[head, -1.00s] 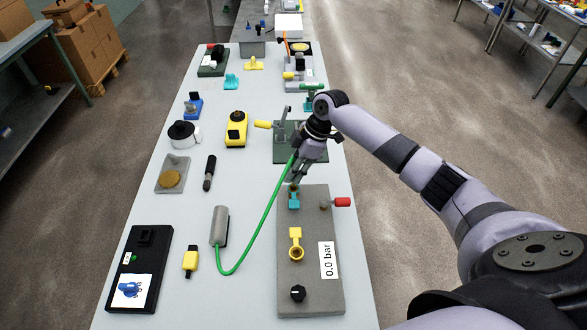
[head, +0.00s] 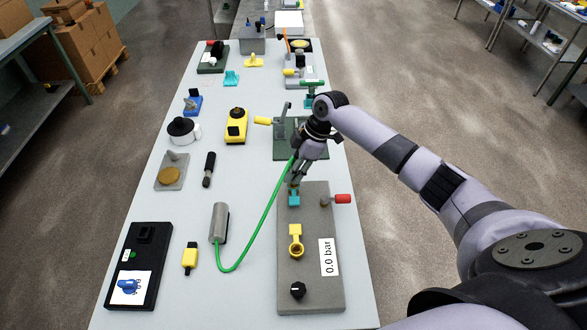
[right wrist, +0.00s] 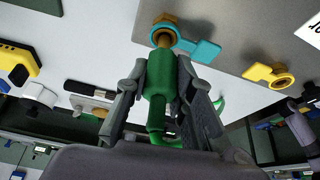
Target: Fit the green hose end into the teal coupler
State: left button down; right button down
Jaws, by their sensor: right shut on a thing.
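My right gripper (head: 297,180) is shut on the green hose end (right wrist: 159,82), just above the teal coupler (head: 294,200) on the grey panel (head: 318,283). In the right wrist view the fingers clasp the hose end's green body from both sides. Its brass tip (right wrist: 163,38) points at the ring of the teal coupler (right wrist: 203,50) and overlaps the opening. I cannot tell how deep the tip sits, if it is inside. The green hose (head: 262,225) runs in a slack curve to a grey cylinder (head: 219,223). My left gripper is not in view.
The panel also carries a yellow coupler (head: 296,240), a red-handled valve (head: 341,199), a black knob (head: 298,290) and a 0.0 bar display (head: 329,258). A grey-green fixture (head: 286,150) stands close behind the gripper.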

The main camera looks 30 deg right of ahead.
jog(key=shift+s+f+b, duration=0.1)
jog(key=shift+f+b, duration=0.3)
jog(key=shift+f, duration=0.5)
jog(key=c, duration=1.3)
grip_release()
jog(key=v, duration=1.2)
jog(key=shift+f, duration=0.1)
